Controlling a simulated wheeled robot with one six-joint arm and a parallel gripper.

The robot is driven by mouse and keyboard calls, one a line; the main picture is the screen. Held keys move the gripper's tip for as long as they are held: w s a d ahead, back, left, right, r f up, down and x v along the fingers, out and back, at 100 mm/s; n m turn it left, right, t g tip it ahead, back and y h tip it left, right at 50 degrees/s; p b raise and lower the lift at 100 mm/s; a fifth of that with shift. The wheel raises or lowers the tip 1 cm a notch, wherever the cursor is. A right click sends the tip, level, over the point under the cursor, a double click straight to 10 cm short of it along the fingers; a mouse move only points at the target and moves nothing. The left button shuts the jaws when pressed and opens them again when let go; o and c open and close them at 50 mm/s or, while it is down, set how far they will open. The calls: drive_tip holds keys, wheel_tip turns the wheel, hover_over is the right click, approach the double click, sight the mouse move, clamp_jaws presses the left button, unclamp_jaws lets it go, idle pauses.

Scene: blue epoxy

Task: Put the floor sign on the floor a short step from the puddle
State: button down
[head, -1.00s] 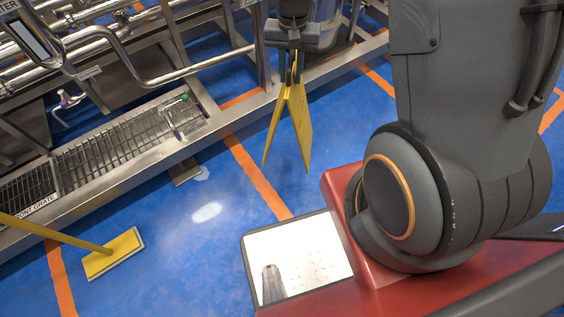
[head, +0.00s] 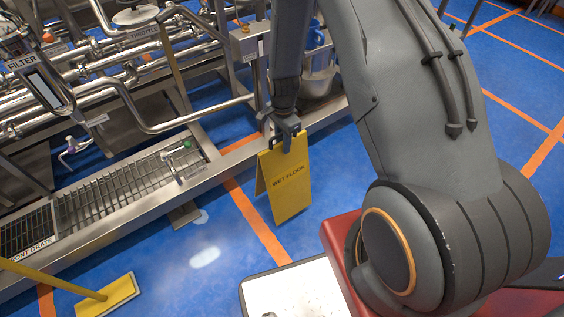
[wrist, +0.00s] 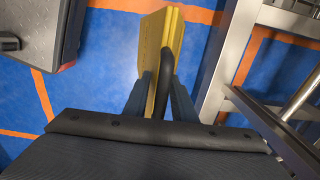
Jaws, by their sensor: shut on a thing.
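My gripper (head: 288,138) is shut on the top handle of the yellow floor sign (head: 290,190), which hangs below it with its two panels spread. The panel reading "WET FLOOR" faces the head camera. I cannot tell whether its lower edges touch the floor. In the wrist view the sign (wrist: 155,45) shows nearly edge-on between the fingers of my gripper (wrist: 158,95). A small pale patch that looks like the puddle (head: 203,216) lies on the blue floor left of the sign, by the steel frame. A brighter spot nearer the camera looks like glare.
A steel frame with a grate (head: 120,190) and pipes runs along the left and back. Blue floor with orange lines (head: 258,225) is open between the sign and the pale patch.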

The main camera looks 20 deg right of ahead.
drive_tip(key=shift+f, duration=2.5)
drive_tip(key=shift+f+b, duration=0.15)
drive_tip(key=shift+b, duration=0.15)
drive_tip(key=c, duration=1.5)
unclamp_jaws()
drive_tip(key=shift+o, duration=0.2)
wheel_tip(320, 180, up, 12)
drive_tip(key=shift+r+p, duration=0.1)
drive_tip(key=shift+p, duration=0.55)
drive_tip(key=s+a+r+n, duration=0.2)
drive_tip(key=s+r+n, duration=0.5)
drive_tip(key=r, duration=0.6)
drive_tip(key=s+a+r+n, duration=0.35)
drive_tip(key=s+r, duration=0.55)
drive_tip(key=r, duration=0.3)
drive_tip(key=s+r+n, duration=0.4)
drive_tip(key=s+n, duration=0.1)
drive_tip(key=s, duration=0.3)
drive_tip(key=shift+s, duration=0.25)
